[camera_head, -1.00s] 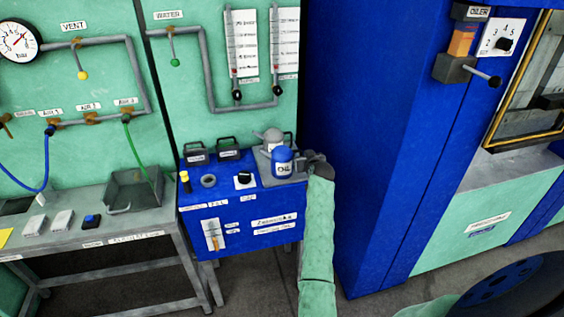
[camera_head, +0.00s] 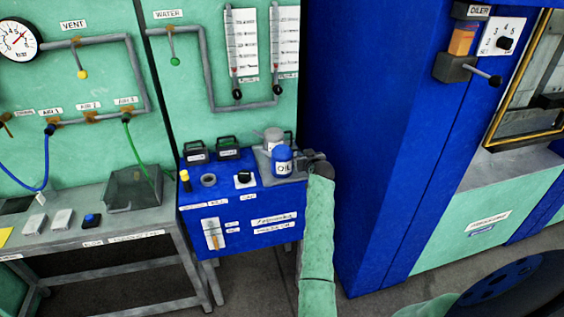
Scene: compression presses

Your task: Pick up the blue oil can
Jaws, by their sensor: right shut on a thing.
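The blue oil can (camera_head: 282,161), with a pale label reading OIL, stands upright at the right end of the blue cabinet's top. My right gripper (camera_head: 301,161) reaches in from below and is at the can's right side. It is shut on the can; its fingers are small and partly hidden by the can and my wrist. A grey can (camera_head: 272,137) stands right behind the blue one. I cannot tell whether the blue can is clear of the surface. My left gripper is not in view.
The blue cabinet (camera_head: 245,225) carries two dark handled boxes (camera_head: 228,150), a grey ring (camera_head: 208,180) and a black knob (camera_head: 244,177). A tall blue press housing (camera_head: 370,130) stands close on the right. A grey bench with a tray (camera_head: 133,190) is at left.

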